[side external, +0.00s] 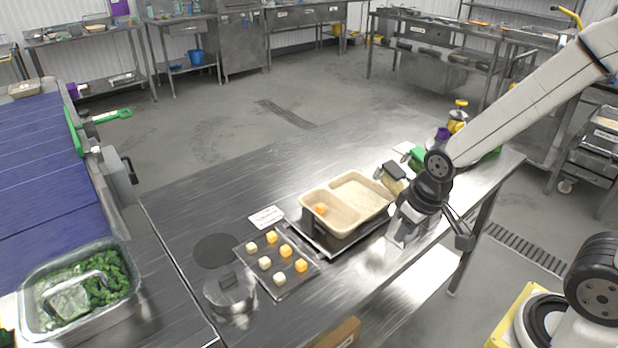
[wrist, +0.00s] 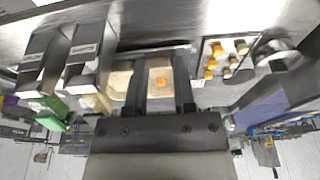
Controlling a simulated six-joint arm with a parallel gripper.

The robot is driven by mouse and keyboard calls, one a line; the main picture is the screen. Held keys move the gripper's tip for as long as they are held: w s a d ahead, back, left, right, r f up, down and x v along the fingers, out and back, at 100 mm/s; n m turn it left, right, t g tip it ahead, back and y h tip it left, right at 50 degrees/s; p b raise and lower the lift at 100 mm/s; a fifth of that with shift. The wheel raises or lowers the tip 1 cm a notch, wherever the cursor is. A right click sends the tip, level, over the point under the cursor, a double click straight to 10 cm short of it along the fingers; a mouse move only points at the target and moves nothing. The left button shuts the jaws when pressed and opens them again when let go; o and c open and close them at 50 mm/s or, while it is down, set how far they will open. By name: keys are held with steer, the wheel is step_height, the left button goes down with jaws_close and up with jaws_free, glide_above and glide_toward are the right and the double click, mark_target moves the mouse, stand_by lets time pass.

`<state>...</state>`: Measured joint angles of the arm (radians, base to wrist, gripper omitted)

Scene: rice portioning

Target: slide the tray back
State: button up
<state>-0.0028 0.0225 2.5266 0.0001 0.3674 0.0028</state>
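The beige two-compartment container (side external: 337,222) sits on a metal tray (side external: 312,243) on the steel table. Its right compartment holds pale grains that look like rice, and its left holds an orange cube (side external: 321,208). In the wrist view the container (wrist: 120,82) and cube (wrist: 161,82) show between and beside my fingers. My gripper (wrist: 160,72) has its two dark fingers apart with nothing clearly held between them. In the side view my wrist is just right of the container; the fingertips are hard to make out there. I cannot tell whether they touch the tray.
A dark tray of yellow and white cubes (side external: 262,277) lies left of the container, beside a round metal pot (side external: 230,292). A white label card (side external: 267,217) lies behind. Labelled grey bins (wrist: 87,50) stand close beside my gripper. The table's back left is clear.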

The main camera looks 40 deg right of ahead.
steer(key=w+a+g, duration=0.1)
steer(key=w+a, duration=0.1)
steer(key=w, duration=1)
steer(key=g, duration=0.2)
glide_above(308, 210)
step_height(308, 210, down, 2)
steer(key=shift+s+f, duration=0.1)
steer(key=shift+f, duration=0.15)
steer(key=shift+f, duration=3.9)
jaws_close()
